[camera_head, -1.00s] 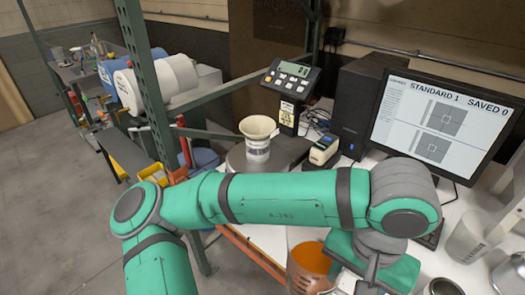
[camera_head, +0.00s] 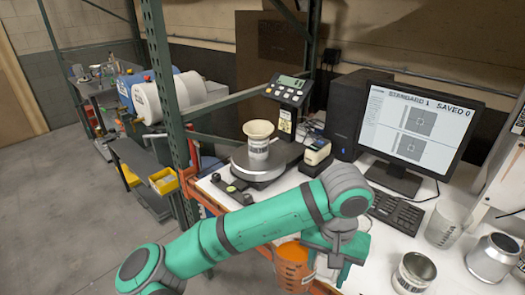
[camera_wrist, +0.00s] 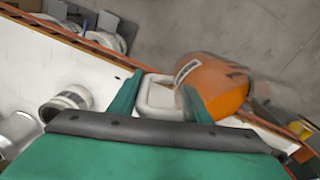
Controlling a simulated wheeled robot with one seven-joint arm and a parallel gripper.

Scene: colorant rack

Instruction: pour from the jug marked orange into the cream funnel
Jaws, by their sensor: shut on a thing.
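The jug with orange contents (camera_head: 292,266) hangs at the front edge of the bench in the head view. In the wrist view the see-through jug (camera_wrist: 215,88) is tilted, with orange liquid and a label. My gripper (camera_head: 322,245) is shut at the jug's side. In the wrist view its fingers (camera_wrist: 162,98) stand either side of a pale block-like part, seemingly the handle.
The scale display (camera_head: 288,92) stands behind the funnel, and a small device (camera_head: 316,153) is right of it. A monitor (camera_head: 420,125), keyboard (camera_head: 402,212), clear beaker (camera_head: 447,224), open can (camera_head: 414,272) and metal can (camera_head: 492,258) fill the right. A green rack post (camera_head: 165,90) rises at left.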

